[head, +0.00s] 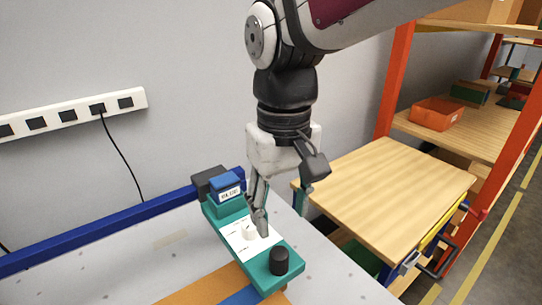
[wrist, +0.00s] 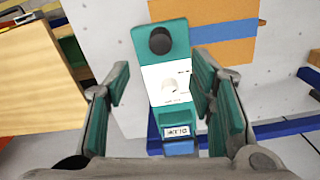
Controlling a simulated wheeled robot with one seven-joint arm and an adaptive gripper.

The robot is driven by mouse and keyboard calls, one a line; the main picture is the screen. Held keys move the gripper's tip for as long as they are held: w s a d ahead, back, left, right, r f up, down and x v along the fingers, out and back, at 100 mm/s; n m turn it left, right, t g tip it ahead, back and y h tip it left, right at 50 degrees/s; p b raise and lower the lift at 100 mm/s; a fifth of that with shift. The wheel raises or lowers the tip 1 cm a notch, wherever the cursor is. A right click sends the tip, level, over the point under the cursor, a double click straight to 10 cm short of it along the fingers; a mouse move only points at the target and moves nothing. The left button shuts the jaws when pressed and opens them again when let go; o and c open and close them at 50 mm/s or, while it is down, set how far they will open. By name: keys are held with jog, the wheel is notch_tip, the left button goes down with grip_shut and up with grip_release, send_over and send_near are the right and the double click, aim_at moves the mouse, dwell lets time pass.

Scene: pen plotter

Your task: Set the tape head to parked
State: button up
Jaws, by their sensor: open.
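A teal device (head: 292,270) stands on the grey table. I cannot tell which part is the tape head. My gripper (head: 281,212) is open, pointing down above the device. In the wrist view its fingers (wrist: 160,75) stand apart on either side of the panel, with nothing held.
A wooden-topped cart (head: 400,190) stands to the right, close to the table. Orange-framed shelves (head: 395,70) rise behind it. A blue rail (head: 100,240) runs along the table's back edge. A power strip (head: 70,115) is on the wall. The table left of the device is mostly clear.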

aim_at(279, 252)
notch_tip(279, 252, down, 12)
jog(key=shift+r+b, duration=0.1)
jog(key=shift+b, duration=0.35)
jog(key=shift+c, duration=0.5)
jog(key=shift+a, duration=0.1)
grip_shut()
